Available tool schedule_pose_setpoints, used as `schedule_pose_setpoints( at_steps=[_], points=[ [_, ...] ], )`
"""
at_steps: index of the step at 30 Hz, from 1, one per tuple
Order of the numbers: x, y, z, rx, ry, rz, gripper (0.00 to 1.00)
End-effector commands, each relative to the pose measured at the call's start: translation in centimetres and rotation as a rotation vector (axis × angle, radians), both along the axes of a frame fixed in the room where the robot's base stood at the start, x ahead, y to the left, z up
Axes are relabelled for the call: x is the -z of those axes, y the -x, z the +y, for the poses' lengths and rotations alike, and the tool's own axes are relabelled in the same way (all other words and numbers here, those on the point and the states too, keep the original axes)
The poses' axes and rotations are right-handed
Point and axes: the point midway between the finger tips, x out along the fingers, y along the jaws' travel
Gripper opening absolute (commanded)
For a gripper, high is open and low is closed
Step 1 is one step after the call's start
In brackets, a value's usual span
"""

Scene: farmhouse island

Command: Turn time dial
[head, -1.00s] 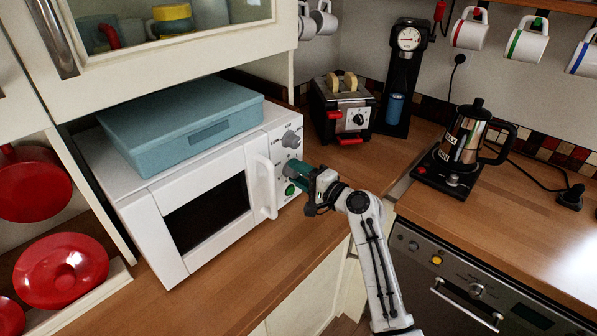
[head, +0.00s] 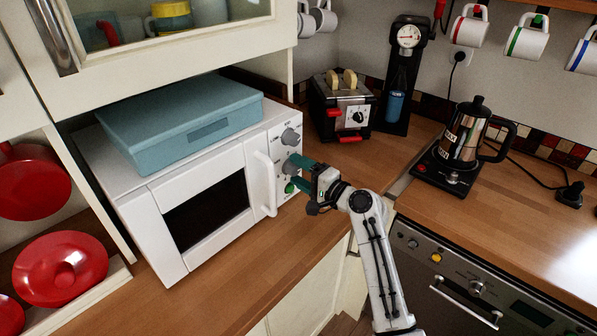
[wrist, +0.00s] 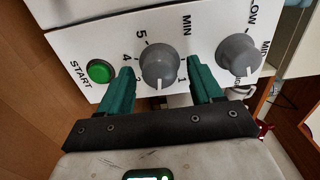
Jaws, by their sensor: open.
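The white microwave (head: 155,201) stands on the wooden counter, its door shut. In the wrist view its panel shows the grey time dial (wrist: 158,62), with numbers and "MIN" around it. A second grey dial (wrist: 238,53) marked with power levels is to its right, and the green start button (wrist: 101,71) is to its left. My gripper (wrist: 162,82) has its green fingers open, one on each side of the time dial; whether they touch it I cannot tell. In the head view my gripper (head: 297,172) is at the panel and its fingers partly cover the time dial.
A blue box (head: 185,120) lies on top of the microwave. The microwave's door handle (head: 264,184) sticks out just left of my gripper. A toaster (head: 342,106) and a moka pot (head: 467,132) stand on the counter beyond.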

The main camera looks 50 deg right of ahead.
Motion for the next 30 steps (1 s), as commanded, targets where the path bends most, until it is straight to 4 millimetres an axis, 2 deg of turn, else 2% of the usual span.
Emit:
schedule_pose_setpoints(
  at_steps=[9, 15, 21, 30],
  points=[
    [0.4, 5.8, -0.3, 0.003, 0.000, 0.002, 0.65],
    [0.3, 8.9, -0.4, 0.002, 0.000, 0.002, 0.65],
    [0.2, 10.1, -0.4, 0.001, -0.001, 0.002, 0.65],
    [0.1, 10.2, -0.4, 0.001, -0.001, 0.002, 0.65]
  ],
)
